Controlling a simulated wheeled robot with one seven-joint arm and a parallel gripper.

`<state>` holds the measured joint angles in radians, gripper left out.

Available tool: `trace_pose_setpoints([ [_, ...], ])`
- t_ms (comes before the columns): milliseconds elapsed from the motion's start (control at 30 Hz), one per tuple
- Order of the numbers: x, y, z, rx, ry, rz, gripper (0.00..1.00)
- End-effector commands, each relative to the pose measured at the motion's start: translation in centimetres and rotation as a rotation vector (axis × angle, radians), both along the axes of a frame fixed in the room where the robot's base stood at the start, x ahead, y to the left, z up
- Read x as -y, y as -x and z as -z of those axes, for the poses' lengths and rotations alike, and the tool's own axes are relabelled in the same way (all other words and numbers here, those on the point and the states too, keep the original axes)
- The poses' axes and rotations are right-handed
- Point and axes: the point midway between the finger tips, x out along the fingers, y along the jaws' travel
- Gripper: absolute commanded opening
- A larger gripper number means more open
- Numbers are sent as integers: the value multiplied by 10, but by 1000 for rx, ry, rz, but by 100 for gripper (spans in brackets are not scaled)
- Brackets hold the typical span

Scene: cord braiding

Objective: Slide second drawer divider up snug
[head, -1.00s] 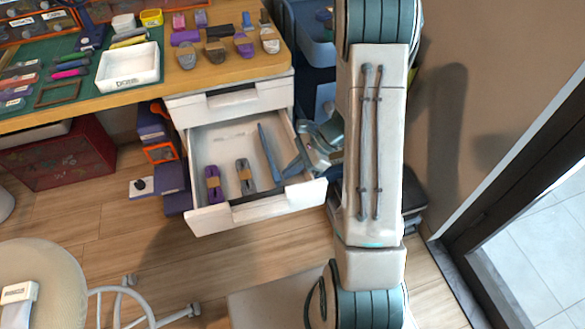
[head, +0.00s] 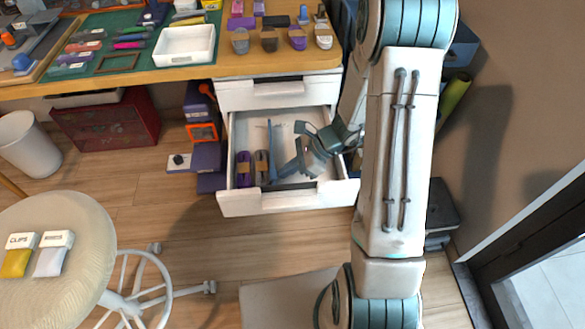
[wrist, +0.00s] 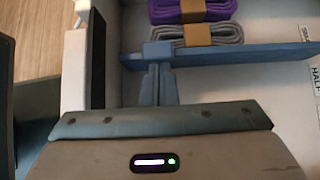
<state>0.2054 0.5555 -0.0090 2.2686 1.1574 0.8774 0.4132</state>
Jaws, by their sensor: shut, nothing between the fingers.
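The open second drawer (head: 322,193) holds a purple cord hank (head: 244,170) and a grey cord hank (head: 262,168) side by side at its left. The blue divider (head: 272,150) stands just right of the grey hank. In the wrist view, the divider (wrist: 250,54) runs along the grey hank (wrist: 215,34), close against it, with the purple hank (wrist: 190,10) beyond. My gripper (head: 302,160) reaches into the drawer from the right.
The drawer floor right of my gripper is bare. Labels (wrist: 313,76) line one drawer edge. The closed top drawer (head: 270,92) and the wooden desktop (head: 280,62) are above. A round stool (head: 60,225) stands at lower left, and a wall is at right.

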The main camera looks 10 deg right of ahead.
Motion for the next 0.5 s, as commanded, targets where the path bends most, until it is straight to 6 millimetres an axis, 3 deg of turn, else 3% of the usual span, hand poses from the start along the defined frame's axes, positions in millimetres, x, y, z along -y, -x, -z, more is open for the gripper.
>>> trace_pose_setpoints([
  [267,5,0,-8,0,-1,0,0],
  [500,27,2,-36,0,0,-4,0],
])
